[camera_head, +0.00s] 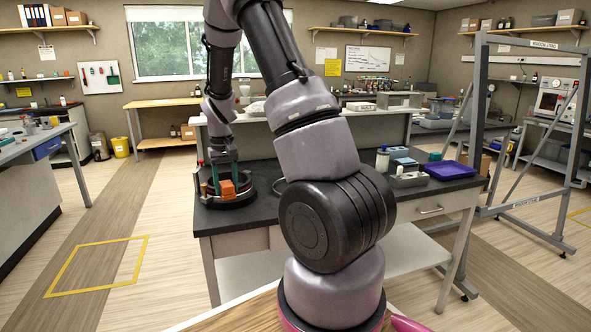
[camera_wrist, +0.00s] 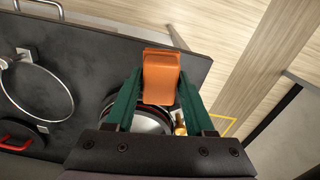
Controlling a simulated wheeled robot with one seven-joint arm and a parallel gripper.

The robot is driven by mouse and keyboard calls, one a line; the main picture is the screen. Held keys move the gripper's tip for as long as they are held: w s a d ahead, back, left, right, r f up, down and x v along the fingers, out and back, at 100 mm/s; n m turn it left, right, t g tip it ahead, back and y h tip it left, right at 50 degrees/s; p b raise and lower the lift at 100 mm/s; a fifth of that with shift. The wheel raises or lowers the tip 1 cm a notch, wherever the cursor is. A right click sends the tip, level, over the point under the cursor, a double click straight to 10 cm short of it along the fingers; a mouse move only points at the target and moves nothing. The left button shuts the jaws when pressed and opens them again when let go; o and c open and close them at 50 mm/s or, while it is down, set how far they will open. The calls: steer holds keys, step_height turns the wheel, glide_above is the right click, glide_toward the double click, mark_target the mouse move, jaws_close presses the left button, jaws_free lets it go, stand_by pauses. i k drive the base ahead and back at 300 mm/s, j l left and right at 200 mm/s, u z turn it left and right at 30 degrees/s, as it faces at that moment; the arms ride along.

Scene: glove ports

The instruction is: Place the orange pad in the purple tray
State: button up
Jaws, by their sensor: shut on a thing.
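The orange pad (camera_wrist: 161,78) is a small block between the green fingers of my gripper (camera_wrist: 161,95) in the wrist view, with a finger along each side. In the head view my gripper (camera_head: 224,180) points down over the left end of the dark bench, shut on the orange pad (camera_head: 228,190). The pad is above or in a round black holder (camera_head: 238,203); I cannot tell whether it touches it. The purple tray (camera_head: 449,170) lies at the right end of the same bench, and its inside looks empty.
A grey caddy (camera_head: 408,179) and a white bottle (camera_head: 382,160) stand left of the purple tray. A ring stand (camera_wrist: 35,92) is near the holder in the wrist view. A grey metal frame (camera_head: 475,120) stands right of the bench. My arm hides the bench's middle.

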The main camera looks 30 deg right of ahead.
mark_target(448, 172)
steer(key=l+z, duration=0.1)
steer(key=l, duration=0.5)
steer(key=l+z, duration=0.1)
steer(key=l, duration=0.55)
steer(key=l+z, duration=0.1)
steer(key=l, duration=0.5)
steer(key=i+l+z, duration=0.1)
steer(key=l, duration=0.5)
steer(key=i+l+z, duration=0.1)
steer(key=l, duration=0.5)
steer(key=i+l+z, duration=0.1)
steer(key=l, duration=0.5)
